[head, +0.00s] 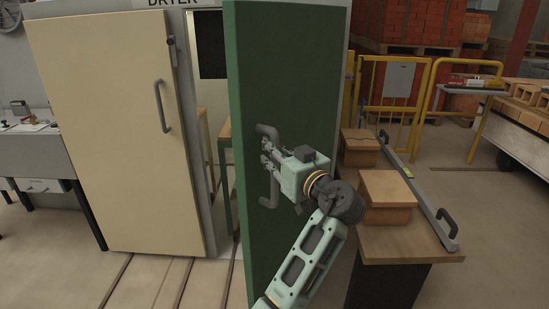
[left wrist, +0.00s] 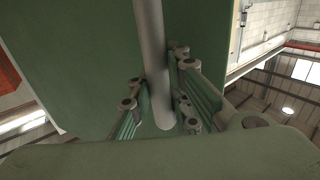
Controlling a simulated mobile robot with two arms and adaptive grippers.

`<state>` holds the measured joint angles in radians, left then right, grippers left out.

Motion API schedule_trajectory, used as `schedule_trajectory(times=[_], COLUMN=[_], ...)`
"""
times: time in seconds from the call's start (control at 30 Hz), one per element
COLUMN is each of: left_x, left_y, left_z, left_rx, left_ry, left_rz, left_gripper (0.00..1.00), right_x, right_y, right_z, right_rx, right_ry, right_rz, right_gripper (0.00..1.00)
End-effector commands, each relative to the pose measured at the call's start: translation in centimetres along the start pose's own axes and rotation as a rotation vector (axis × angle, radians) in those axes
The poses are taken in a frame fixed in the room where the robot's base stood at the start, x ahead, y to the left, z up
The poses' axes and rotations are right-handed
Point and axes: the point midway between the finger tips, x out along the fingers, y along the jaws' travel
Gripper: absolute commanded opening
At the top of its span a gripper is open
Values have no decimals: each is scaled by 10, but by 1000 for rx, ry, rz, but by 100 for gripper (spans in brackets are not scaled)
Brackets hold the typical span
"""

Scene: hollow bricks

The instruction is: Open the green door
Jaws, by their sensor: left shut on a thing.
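The green door (head: 300,80) stands upright in the middle of the head view, swung out from the opening under the DRYER sign, with a gap at its left. Its grey bar handle (head: 268,197) is on the face toward me. My left gripper (head: 266,152) is shut on this handle at about its mid-height. In the left wrist view the handle (left wrist: 152,50) runs between the two fingers of the gripper (left wrist: 160,100), with the green door (left wrist: 90,60) close behind. My right gripper is in neither view.
A cream door (head: 100,130) with its own handle stands at the left. Yellow railings (head: 400,100) stand behind. Floor rails run at the lower left.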

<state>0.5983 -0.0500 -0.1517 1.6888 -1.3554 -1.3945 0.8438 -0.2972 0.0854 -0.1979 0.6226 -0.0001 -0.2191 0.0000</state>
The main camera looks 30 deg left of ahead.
Motion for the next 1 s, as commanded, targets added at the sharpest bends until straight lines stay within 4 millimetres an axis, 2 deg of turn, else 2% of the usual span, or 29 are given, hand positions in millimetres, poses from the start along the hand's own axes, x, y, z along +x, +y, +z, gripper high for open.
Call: schedule_trajectory(times=[0.5, 0.53, 0.77, 1.0], left_x=[1, 1, 1, 1], left_y=[-1, -1, 0, 0], left_z=[2, 2, 1, 0], left_rx=[8, 7, 5, 3], left_ry=[-4, -4, -2, 0], left_rz=[-7, -7, -4, -2], left_gripper=[0, 15, 36, 36], right_x=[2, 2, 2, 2], right_y=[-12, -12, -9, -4], right_z=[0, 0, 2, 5], right_rx=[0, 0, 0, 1], right_ry=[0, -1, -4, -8], right_rz=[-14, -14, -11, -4], right_gripper=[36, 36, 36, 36])
